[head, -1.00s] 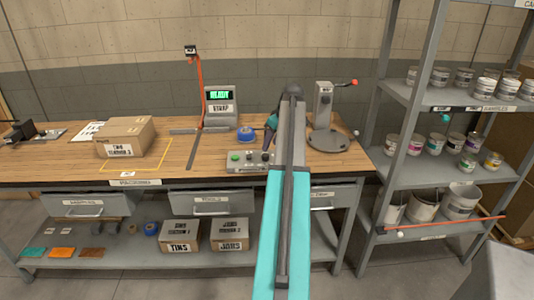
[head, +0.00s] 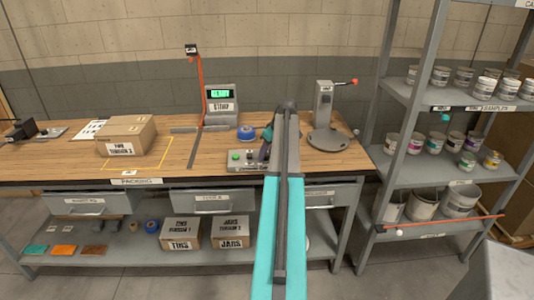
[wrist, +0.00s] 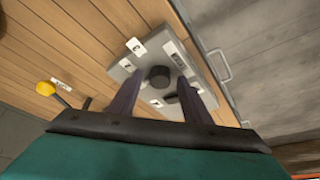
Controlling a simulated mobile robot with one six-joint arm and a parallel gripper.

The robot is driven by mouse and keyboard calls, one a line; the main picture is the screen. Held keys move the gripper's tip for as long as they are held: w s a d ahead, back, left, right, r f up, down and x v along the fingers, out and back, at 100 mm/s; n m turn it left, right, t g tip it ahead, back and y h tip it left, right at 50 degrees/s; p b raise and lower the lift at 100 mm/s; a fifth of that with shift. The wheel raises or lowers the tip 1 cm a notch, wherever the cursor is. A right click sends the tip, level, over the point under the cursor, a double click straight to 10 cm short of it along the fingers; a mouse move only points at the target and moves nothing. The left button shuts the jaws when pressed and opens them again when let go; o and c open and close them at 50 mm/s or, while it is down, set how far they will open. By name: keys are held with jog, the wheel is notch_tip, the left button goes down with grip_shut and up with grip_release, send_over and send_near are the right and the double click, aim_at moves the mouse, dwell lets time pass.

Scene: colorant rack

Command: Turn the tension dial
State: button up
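A grey control box (head: 236,166) with a green button sits at the front of the bench, left of my arm. In the wrist view the box (wrist: 200,66) shows a round black dial (wrist: 158,77) and white labels. A smaller dark part (wrist: 171,99) lies beside the dial. My gripper (wrist: 160,86) is open, its two dark fingers apart on either side of the dial in the picture. I cannot tell whether they touch the box. In the head view my arm hides the right end of the box and part of my gripper (head: 266,142).
A strapping station (head: 221,107) with a lit green display stands behind the box, near a blue roll (head: 247,133). A grey stand with a red-tipped lever (head: 323,105) is to the right. A carton (head: 126,135) sits at left. A yellow knob (wrist: 45,87) shows in the wrist view.

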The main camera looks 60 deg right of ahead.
jog(key=c, duration=1)
jog(key=shift+a, duration=0.2)
jog(key=shift+d, duration=0.1)
jog(key=shift+m+h, duration=0.3)
jog(key=shift+m, duration=0.2)
jog(key=m+h, duration=0.1)
jog(key=m, duration=0.2)
jog(key=m+g, duration=0.1)
jog(key=m, duration=0.1)
jog(key=m+h, duration=0.1)
jog(key=m, duration=0.2)
jog(key=shift+w+g+h, duration=0.15)
jog(key=shift+g+h, duration=0.15)
jog(key=shift+g, duration=0.1)
jog(key=m+g, duration=0.1)
jog(key=m, duration=0.1)
jog(key=m+g, duration=0.1)
jog(key=m, duration=0.2)
jog(key=shift+w+h, duration=0.15)
jog(key=shift+h, duration=0.25)
jog(key=shift+r+m+g+b, duration=0.1)
jog(key=shift+m+g+b, duration=0.45)
jog(key=shift+m, duration=1.45)
